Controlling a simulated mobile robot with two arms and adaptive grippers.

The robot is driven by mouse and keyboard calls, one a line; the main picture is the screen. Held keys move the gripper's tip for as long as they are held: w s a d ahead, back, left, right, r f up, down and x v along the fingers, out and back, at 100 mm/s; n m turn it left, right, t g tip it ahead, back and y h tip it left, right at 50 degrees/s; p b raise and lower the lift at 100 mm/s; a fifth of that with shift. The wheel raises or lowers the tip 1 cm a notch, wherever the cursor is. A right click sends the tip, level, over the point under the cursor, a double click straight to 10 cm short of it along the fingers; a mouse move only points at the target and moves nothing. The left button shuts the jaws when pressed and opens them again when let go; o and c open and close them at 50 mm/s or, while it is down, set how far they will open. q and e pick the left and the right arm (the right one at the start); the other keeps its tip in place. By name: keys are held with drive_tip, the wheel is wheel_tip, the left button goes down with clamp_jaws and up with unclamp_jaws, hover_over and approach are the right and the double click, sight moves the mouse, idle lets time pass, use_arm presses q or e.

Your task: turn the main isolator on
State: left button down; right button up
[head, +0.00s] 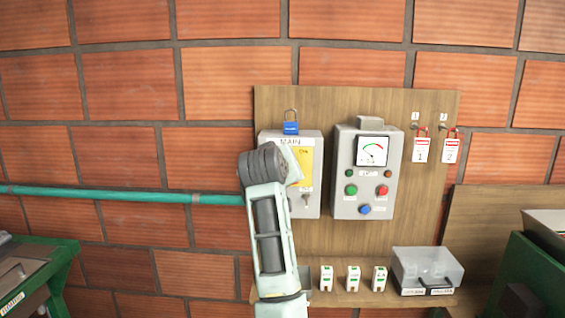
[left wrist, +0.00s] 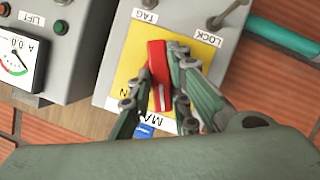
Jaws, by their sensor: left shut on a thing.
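The main isolator (head: 309,207) is a light grey box on a wooden board, with a "MAIN" label at its top and a yellow plate (head: 304,170). My left arm covers much of it in the head view and hides the handle. In the left wrist view, seen upside down, the red handle (left wrist: 158,72) stands on the yellow plate (left wrist: 132,66), roughly in line with the picture's vertical. My left gripper (left wrist: 161,85) is shut on this handle, one finger on each side. My right gripper is not in view.
A grey lift control box (head: 345,208) with a meter and buttons stands close at right. Red-and-white tags (head: 421,150) hang further right.

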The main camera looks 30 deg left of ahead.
use_arm(q)
drive_tip(key=shift+d+m+g+y+p, duration=0.15)
drive_tip(key=shift+m+g+y+p, duration=0.75)
drive_tip(key=shift+m+p, duration=0.85)
drive_tip(key=shift+f, duration=0.1)
drive_tip(key=c, duration=1.6)
unclamp_jaws()
drive_tip(key=shift+c, duration=0.2)
drive_tip(key=v, duration=1.2)
